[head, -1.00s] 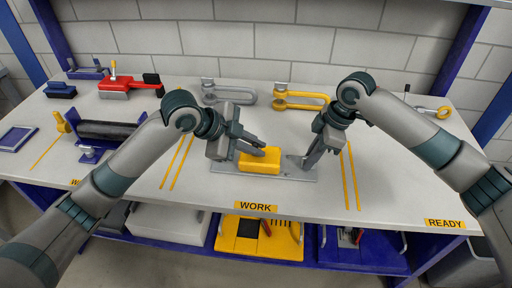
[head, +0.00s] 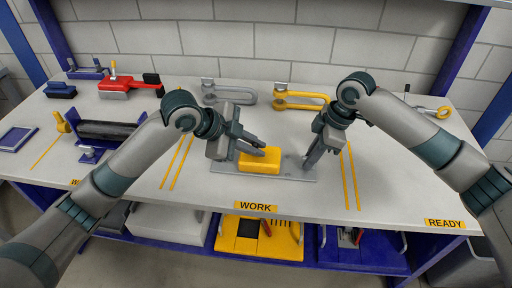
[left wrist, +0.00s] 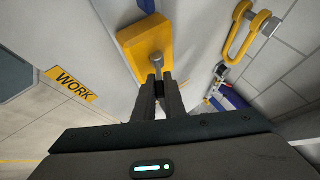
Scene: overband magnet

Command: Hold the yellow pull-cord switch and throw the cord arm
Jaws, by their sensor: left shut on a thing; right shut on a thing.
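The yellow pull-cord switch (head: 259,163) lies on a thin grey plate (head: 222,168) at the middle of the bench, behind the WORK label. My left gripper (head: 257,149) comes in from the left and is shut at the switch's left and back side. In the left wrist view the closed fingers (left wrist: 158,82) meet a grey stub at the end of the yellow body (left wrist: 146,45). My right gripper (head: 308,166) points down just right of the switch, over the plate's right part. It is shut on the cord arm, which its fingers mostly hide.
A grey shackle (head: 236,97) and a yellow shackle (head: 300,101) lie behind the arms. A red device (head: 125,88) and a dark roller (head: 107,130) are at the left. Yellow lines flank the work spot. The bench front by the WORK label (head: 256,208) is clear.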

